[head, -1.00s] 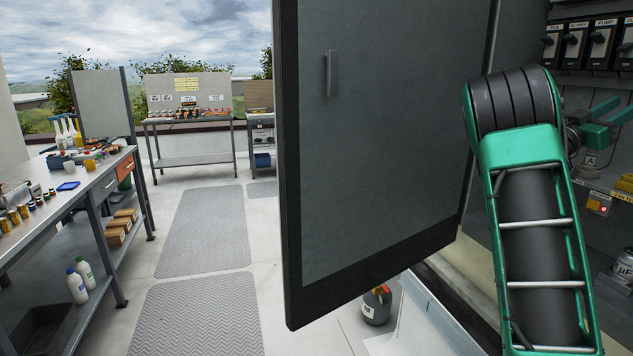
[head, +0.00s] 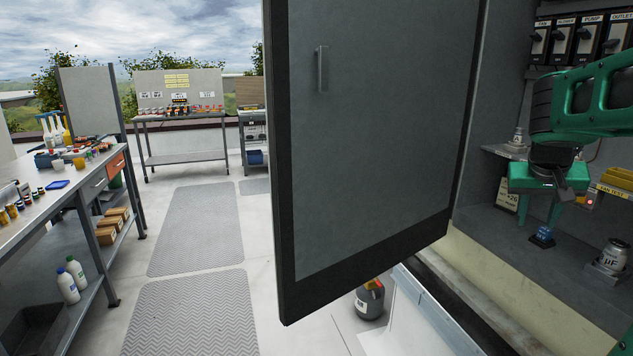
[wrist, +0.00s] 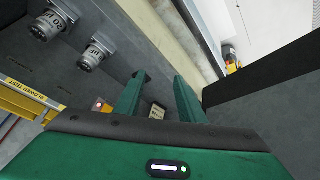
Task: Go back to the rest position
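My green gripper (head: 540,212) hangs at the right of the head view, in front of the open cabinet's interior. Its two fingers point down, apart from each other. In the wrist view my gripper (wrist: 160,82) is open, with nothing held between the fingers. A pale label (wrist: 157,111) shows behind the gap, beyond the fingers. A small blue item (head: 542,237) sits on the cabinet floor below the gripper in the head view.
The grey cabinet door (head: 375,130) stands open left of my arm. A capacitor (head: 612,256) stands on the cabinet floor at right; two show in the wrist view (wrist: 97,53). A dark jug (head: 370,300) stands below the door. A workbench (head: 85,190) lines the left; matted floor between is free.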

